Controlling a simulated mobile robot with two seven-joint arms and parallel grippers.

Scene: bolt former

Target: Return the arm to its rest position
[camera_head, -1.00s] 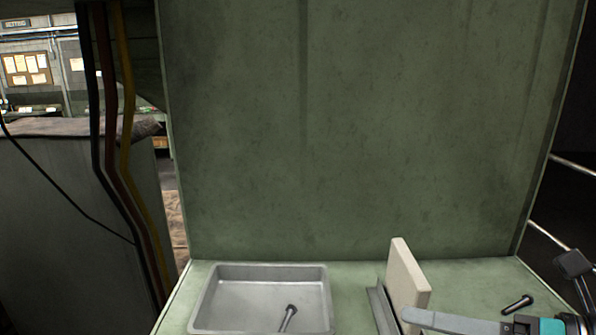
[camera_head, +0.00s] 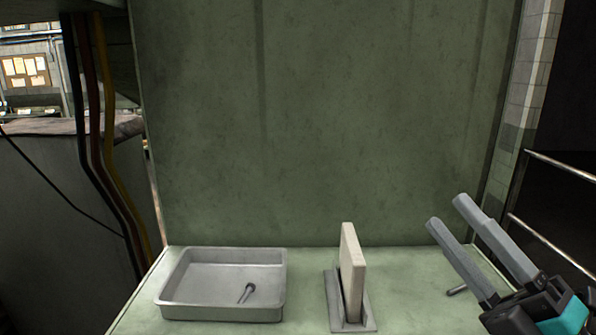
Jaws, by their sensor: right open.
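My right gripper (camera_head: 456,220) is at the lower right of the head view, tilted up and to the left. Its two grey fingers are apart with nothing between them. It is to the right of the upright pale block and touches nothing that I can see. A metal tray (camera_head: 170,297) stands at the left of the green table, with one dark bolt (camera_head: 246,292) lying in it. Another bolt (camera_head: 457,290) lies on the table, partly hidden behind the right gripper. My left gripper is not in view.
The pale block (camera_head: 353,270) stands upright in a metal holder (camera_head: 333,300) mid-table. A green panel (camera_head: 320,130) rises behind the green table (camera_head: 305,290). Hoses (camera_head: 100,150) hang at the left. Rails (camera_head: 560,165) are at the right. Table between tray and holder is clear.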

